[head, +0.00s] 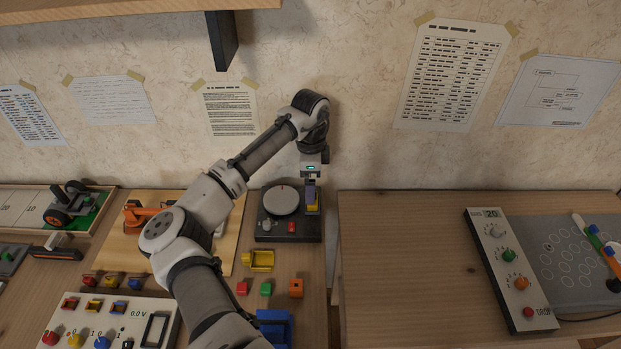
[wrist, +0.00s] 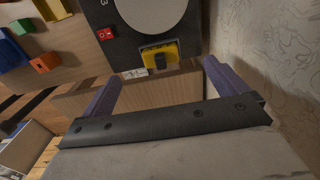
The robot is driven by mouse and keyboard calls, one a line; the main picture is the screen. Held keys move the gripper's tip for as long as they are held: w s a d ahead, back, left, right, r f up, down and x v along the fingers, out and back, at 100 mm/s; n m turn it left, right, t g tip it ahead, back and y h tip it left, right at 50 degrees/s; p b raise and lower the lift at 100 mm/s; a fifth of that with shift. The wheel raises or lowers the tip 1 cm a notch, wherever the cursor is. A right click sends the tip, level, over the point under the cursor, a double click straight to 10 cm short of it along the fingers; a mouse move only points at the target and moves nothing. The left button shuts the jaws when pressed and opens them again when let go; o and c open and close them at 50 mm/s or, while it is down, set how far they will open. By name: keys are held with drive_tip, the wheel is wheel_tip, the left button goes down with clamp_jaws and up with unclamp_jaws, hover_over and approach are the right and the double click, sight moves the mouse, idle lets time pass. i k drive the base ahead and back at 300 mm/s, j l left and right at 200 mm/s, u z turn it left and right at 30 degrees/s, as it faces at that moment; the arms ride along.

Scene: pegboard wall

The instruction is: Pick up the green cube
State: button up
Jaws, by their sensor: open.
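The green cube (head: 265,289) sits on the wooden table between a red cube (head: 242,288) and an orange block (head: 296,287). It also shows at the upper left of the wrist view (wrist: 23,27), well away from my fingers. My gripper (head: 312,201) is open, with its two purple fingers apart and nothing held between them. It is by the right side of the dark device with the round disc, near a yellow part (wrist: 158,54) with a black piece on it. The green cube is nearer the robot and to the left of my gripper.
The dark device (head: 267,228) carries a pale disc (head: 281,200). A yellow bin (head: 258,261) and a blue bin (head: 274,325) stand near the cubes. A gap separates this table from the right table (head: 400,260). A shelf (head: 120,9) hangs on the wall.

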sight(266, 289)
drive_tip(key=k, duration=1)
